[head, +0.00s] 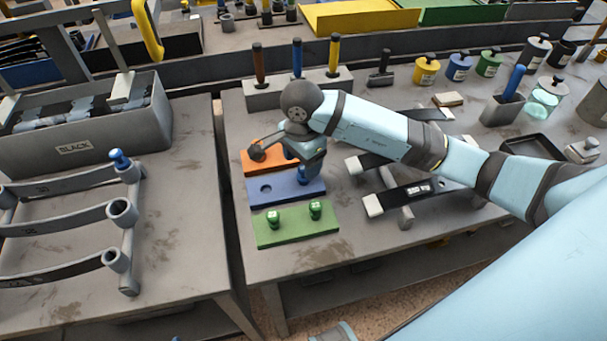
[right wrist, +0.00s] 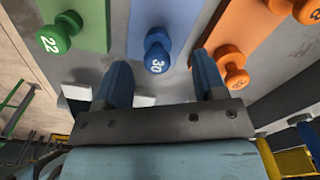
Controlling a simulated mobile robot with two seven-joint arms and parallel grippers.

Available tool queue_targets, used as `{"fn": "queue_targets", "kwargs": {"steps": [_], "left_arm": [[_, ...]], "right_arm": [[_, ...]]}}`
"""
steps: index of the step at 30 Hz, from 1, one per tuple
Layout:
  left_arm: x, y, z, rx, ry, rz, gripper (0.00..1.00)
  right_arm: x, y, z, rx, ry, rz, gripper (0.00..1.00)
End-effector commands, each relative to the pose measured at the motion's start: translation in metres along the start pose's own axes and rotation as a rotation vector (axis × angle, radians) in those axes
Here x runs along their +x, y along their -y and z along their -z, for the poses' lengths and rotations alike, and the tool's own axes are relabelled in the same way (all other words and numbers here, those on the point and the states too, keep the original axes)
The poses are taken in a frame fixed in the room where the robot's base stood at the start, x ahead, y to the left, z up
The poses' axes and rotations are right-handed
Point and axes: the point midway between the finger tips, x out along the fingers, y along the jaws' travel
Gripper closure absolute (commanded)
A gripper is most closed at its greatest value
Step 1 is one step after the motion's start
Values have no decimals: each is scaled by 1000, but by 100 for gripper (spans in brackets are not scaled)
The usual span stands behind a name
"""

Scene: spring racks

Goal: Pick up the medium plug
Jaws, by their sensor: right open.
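The medium plug, taken to be the blue plug marked 30 (right wrist: 157,50), stands in the blue plate (right wrist: 147,14) in the right wrist view. In the head view the blue plate (head: 285,190) lies between an orange and a green one, with an empty hole at its left; my gripper largely hides the plug at its right end. My right gripper (head: 306,168) is over that end. In the wrist view its two blue fingers (right wrist: 162,80) are open, with the plug ahead of the gap between them. They do not appear closed on it. My left gripper is not in view.
The green plate (head: 295,235) holds two green plugs; the orange plate (head: 255,167) holds orange plugs. Dark flat springs (head: 412,192) lie to the right. Upright-handled tools stand in a grey block (head: 262,96) behind. Another blue plug (head: 120,158) sits on the left rack.

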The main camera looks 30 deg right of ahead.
Motion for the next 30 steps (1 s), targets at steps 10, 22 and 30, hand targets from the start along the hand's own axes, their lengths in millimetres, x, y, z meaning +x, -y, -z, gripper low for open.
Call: {"fn": "queue_targets", "kwargs": {"steps": [10, 22, 30], "left_arm": [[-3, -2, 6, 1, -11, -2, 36], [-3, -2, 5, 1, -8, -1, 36], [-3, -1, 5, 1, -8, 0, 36]], "right_arm": [[44, -4, 1, 0, 0, -1, 36], [45, -3, 1, 0, 0, 0, 70], [45, -3, 1, -1, 0, 0, 83]]}}
